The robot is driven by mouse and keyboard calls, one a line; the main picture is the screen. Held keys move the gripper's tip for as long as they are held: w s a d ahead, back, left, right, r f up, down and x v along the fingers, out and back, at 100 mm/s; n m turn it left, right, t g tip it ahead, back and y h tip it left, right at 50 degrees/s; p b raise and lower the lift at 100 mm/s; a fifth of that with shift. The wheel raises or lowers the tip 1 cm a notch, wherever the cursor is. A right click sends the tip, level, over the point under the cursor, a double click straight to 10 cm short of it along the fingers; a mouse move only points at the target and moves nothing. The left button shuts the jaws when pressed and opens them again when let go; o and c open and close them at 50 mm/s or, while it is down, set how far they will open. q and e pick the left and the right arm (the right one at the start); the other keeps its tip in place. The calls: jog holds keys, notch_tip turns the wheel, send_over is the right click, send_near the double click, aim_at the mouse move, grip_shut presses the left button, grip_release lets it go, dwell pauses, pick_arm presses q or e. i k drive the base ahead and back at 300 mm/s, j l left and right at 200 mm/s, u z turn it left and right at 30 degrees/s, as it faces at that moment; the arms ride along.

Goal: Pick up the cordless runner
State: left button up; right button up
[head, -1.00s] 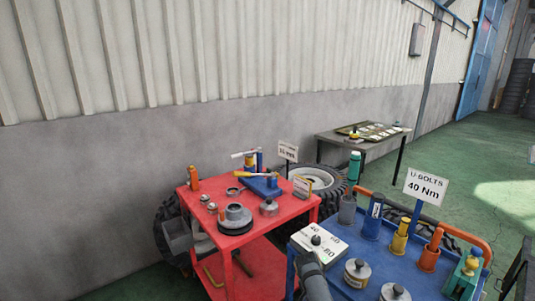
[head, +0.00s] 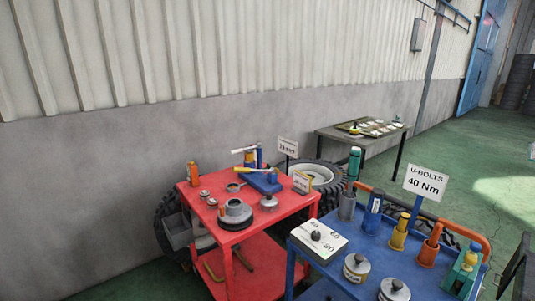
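Two tools could be the cordless runner; I cannot tell which from here. A teal-green tool (head: 354,164) stands upright at the grey holder (head: 347,205) on the back left of the blue cart (head: 340,268). Neither of my grippers is in view. Nothing is seen touching either tool.
The blue cart also bears a white dial box (head: 318,242), blue (head: 373,216), yellow (head: 399,233) and orange (head: 429,248) holders, metal weights (head: 356,268) and a sign (head: 425,183). A red cart (head: 222,252) stands left.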

aim_at(353, 163)
jog(key=i+u, duration=0.35)
jog(key=i, duration=0.65)
